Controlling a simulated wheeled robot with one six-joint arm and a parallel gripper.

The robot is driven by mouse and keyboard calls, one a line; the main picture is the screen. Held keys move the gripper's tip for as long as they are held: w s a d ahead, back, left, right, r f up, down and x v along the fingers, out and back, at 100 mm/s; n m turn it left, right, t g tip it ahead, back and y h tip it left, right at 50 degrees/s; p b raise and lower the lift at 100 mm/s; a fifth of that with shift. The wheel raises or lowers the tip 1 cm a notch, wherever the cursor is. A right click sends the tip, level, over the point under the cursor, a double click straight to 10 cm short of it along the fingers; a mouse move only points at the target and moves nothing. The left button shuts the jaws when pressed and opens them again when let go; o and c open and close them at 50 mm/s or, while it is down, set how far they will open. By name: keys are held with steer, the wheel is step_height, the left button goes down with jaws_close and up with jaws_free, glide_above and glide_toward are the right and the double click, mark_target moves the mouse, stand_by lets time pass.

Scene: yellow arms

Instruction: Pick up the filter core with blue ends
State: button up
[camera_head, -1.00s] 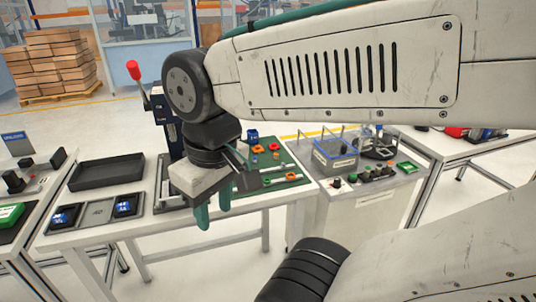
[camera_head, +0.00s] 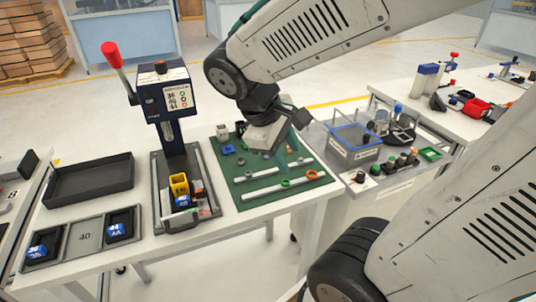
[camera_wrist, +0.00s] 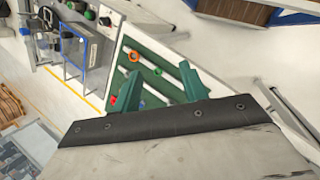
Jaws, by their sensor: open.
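My gripper (camera_head: 287,157) is above the right part of the green mat (camera_head: 256,203) in the head view, partly hidden by its own wrist. In the wrist view its two teal fingers (camera_wrist: 158,85) stand apart with nothing held between them. Small blue parts (camera_head: 228,149) lie at the mat's back left. White bars lie across the mat, with a green ring (camera_head: 286,183) and an orange ring (camera_head: 311,175) by the front one. I cannot make out for certain a filter core with blue ends; the wrist and gripper hide part of the mat.
A press with a red-knobbed lever (camera_head: 112,54) stands left of the mat, with a yellow block (camera_head: 179,185) under it. A black tray (camera_head: 90,181) is farther left. A blue-rimmed clear box (camera_head: 352,151) and knobs stand on the right table.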

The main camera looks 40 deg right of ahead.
steer(key=w+d+f+n+h, duration=0.4)
steer(key=w+f+n+h, duration=0.3)
steer(key=w, duration=0.4)
steer(key=n+t+h, duration=0.1)
steer(key=n+t, duration=0.2)
steer(key=n, duration=0.5)
glide_toward(263, 159)
steer(key=shift+s+d+r, duration=0.1)
steer(key=shift+d+r, duration=0.6)
steer(key=shift+d, duration=0.35)
steer(key=shift+n+t, duration=0.3)
steer(key=shift+t, duration=0.1)
steer(key=x, duration=0.7)
steer(key=shift+d+f, duration=0.15)
steer(key=shift+d, duration=0.1)
jaws_close()
